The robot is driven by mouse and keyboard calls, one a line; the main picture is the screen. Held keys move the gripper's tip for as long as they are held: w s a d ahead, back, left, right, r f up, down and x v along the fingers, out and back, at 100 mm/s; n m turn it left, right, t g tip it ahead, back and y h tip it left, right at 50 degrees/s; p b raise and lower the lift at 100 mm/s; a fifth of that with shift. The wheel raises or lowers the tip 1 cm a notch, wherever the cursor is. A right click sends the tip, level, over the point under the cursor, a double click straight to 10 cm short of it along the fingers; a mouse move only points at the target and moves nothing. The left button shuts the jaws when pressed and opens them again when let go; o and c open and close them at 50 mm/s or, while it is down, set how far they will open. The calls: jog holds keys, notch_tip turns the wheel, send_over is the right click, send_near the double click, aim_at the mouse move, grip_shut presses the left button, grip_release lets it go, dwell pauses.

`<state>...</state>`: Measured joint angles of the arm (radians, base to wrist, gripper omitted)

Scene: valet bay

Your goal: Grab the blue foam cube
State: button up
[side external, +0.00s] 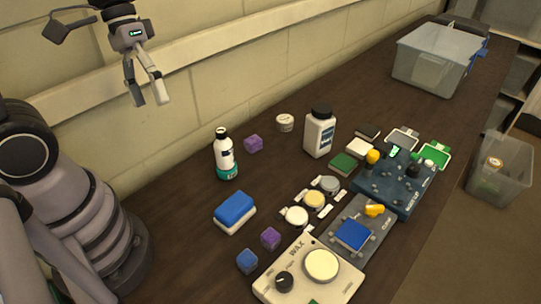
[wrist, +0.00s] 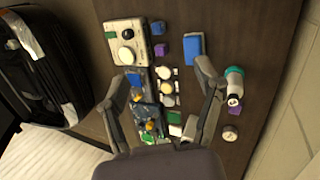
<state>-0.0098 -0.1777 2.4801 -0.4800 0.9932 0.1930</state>
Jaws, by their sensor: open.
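The blue foam cube (side external: 247,261) sits on the dark bench near its front edge in the side view, just left of the cream WAX unit and in front of the blue-topped block. In the wrist view the small blue cube (wrist: 158,27) lies at the upper middle, beside the WAX unit. My gripper (side external: 150,98) is open and empty, high above the bench at the upper left, well away from the cube. Its spread fingers also show in the wrist view (wrist: 162,78), with bare air between them.
A purple cube (side external: 270,238) lies close to the blue one. The WAX unit (side external: 268,287) and blue-topped block (side external: 235,211) flank them. A teal-based bottle (side external: 225,155), another purple cube (side external: 253,143) and a white jar (side external: 319,134) stand farther back. A clear bin (side external: 437,57) is at the far end.

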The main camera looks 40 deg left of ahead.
jog(key=w+d+f+n+g+h, duration=0.2)
jog(key=d+f+n+g+h, duration=0.15)
jog(key=d+f+h, duration=0.2)
jog(key=n+t+h, duration=0.2)
jog(key=n+h, duration=0.2)
jog(key=n, duration=0.5)
send_over(246, 257)
jog(key=w+a, duration=0.2)
jog(key=a, duration=0.3)
notch_tip(246, 257, down, 15)
jog(key=f+n, duration=0.1)
jog(key=f, duration=0.2)
jog(key=s+f+n+t, duration=0.1)
jog(key=f, duration=0.1)
jog(key=s+f+n+t, duration=0.1)
jog(key=f+n, duration=0.1)
jog(key=f, duration=0.1)
jog(key=shift+a+f+t, duration=0.15)
jog(key=shift+f+t, duration=0.1)
jog(key=shift+f, duration=0.05)
jog(key=shift+d+f+y, duration=0.2)
jog(key=shift+f+y, duration=0.05)
jog(key=shift+f, duration=0.05)
jog(key=shift+d+f, duration=0.2)
jog(key=shift+d, duration=0.2)
jog(key=shift+x, duration=3.05)
jog(key=shift+r, duration=0.1)
jog(key=c, duration=0.9)
